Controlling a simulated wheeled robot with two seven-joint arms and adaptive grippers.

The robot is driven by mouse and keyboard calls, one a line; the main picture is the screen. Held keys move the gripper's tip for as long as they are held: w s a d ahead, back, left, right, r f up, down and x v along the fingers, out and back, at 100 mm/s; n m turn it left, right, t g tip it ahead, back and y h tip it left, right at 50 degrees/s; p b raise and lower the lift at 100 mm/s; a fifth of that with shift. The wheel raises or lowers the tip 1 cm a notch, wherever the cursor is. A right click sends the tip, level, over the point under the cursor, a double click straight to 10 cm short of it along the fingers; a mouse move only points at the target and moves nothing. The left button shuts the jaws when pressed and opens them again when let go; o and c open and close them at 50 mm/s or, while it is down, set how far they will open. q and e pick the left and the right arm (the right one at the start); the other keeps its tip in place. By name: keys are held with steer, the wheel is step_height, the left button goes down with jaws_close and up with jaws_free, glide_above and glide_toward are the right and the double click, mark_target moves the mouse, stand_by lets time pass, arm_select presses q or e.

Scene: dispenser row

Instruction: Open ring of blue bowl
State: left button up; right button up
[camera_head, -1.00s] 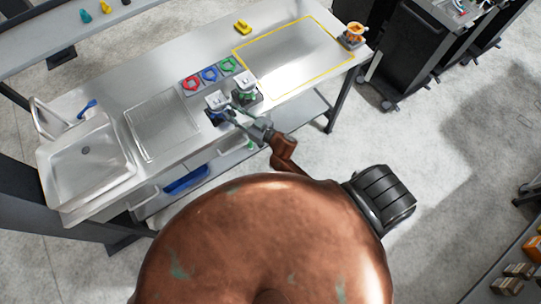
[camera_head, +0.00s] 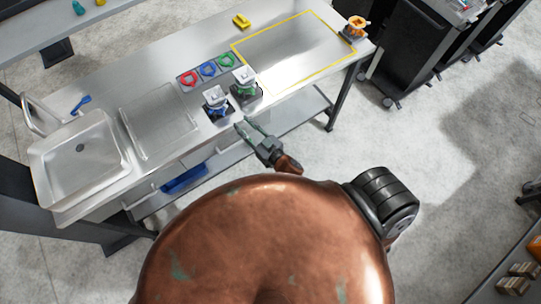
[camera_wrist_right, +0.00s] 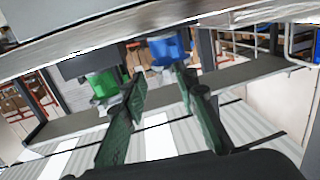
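The dispenser with the blue bowl (camera_head: 216,111) stands near the front edge of the metal bench, with a pale top part. In the right wrist view its blue part (camera_wrist_right: 167,50) shows just beyond my fingertips. The dispenser with the green part (camera_head: 244,82) stands to its right and shows in the wrist view as a green shape (camera_wrist_right: 103,85). My right gripper (camera_head: 243,122) is in front of the bench edge, apart from both dispensers. Its fingers are spread with nothing between them, also in the wrist view (camera_wrist_right: 160,76). The ring's state is too small to tell. My left gripper is not in view.
Red, blue and green ring shapes (camera_head: 208,69) sit behind the dispensers. A sink (camera_head: 80,150) is at the left. A yellow-outlined area (camera_head: 295,50) is clear at the right. An orange item (camera_head: 356,27) stands at the right end.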

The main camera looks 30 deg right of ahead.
steer(key=s+d+f+g+h+b, duration=0.1)
steer(key=s+d+f+g+b, duration=0.1)
steer(key=f, duration=1.2)
steer(key=s+d+f+m+g+h+b, duration=0.1)
steer(key=s+d+f+g, duration=0.3)
steer(key=f, duration=1)
steer(key=shift+s+d+f+h+b, duration=0.4)
steer(key=shift+s+d+b, duration=0.25)
steer(key=shift+s+d, duration=0.1)
steer(key=n+t+y+p, duration=0.3)
steer(key=t+y, duration=0.3)
glide_toward(227, 107)
steer(key=w, duration=0.1)
steer(key=x, duration=0.7)
steer(key=shift+w+a+r, duration=0.15)
steer(key=shift+a, duration=0.05)
jaws_close()
